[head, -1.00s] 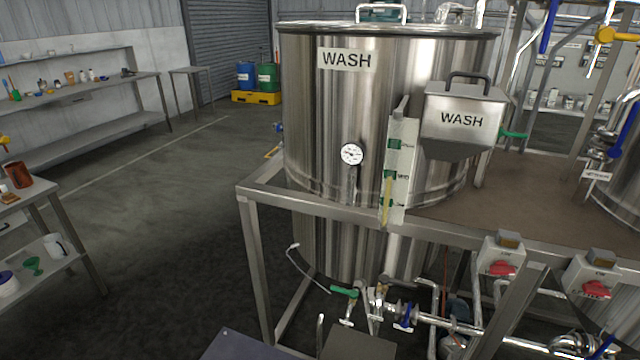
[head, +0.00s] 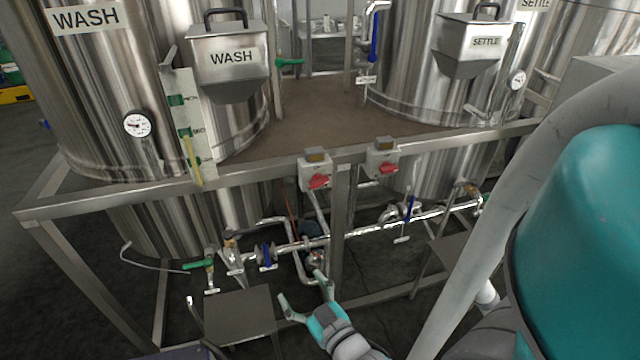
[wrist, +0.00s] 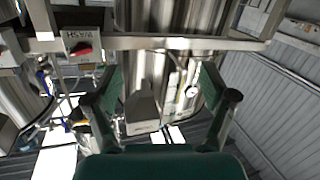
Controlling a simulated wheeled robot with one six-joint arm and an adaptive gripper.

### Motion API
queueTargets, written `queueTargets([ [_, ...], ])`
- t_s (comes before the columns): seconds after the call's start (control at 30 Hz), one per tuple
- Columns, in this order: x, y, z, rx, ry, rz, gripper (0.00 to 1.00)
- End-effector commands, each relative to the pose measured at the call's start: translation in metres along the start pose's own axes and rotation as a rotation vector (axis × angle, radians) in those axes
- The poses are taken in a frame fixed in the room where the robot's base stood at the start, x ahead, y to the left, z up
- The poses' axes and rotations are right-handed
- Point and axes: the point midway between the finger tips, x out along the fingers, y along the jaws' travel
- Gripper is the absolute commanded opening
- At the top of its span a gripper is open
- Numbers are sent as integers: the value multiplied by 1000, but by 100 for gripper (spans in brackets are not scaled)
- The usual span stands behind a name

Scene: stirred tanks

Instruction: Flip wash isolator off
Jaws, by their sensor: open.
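The wash isolator (head: 315,171) is a small grey box with a red rotary handle (head: 319,181), on the front rail right of the wash tank. In the wrist view, its label reads WASH upside down and its red handle (wrist: 82,49) shows at upper left. I cannot tell the handle's exact setting. A similar isolator (head: 382,157) with a red handle sits to its right. My gripper (head: 302,288) is open and empty, appearing below the wash isolator in the head view and apart from it. Its two fingers also show in the wrist view (wrist: 160,85).
The steel frame rail (head: 260,168) runs across the front of the tanks. Pipes and valves (head: 300,246) lie below it. The wash tank (head: 95,100) with its hopper (head: 228,62) stands left, and the settle hopper (head: 470,45) stands right. A grey step (head: 235,318) is at lower left.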

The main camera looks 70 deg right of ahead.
Motion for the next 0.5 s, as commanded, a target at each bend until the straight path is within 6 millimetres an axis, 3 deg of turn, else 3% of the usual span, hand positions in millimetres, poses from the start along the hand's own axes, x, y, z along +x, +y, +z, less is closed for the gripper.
queueTargets([
  [0.03,18,19,-9,-7,14,47,83],
  [0.2,59,78,-31,-37,29,171,83],
  [0.4,86,139,-54,-71,36,277,83],
  [0.5,90,155,-60,-80,35,303,83],
])
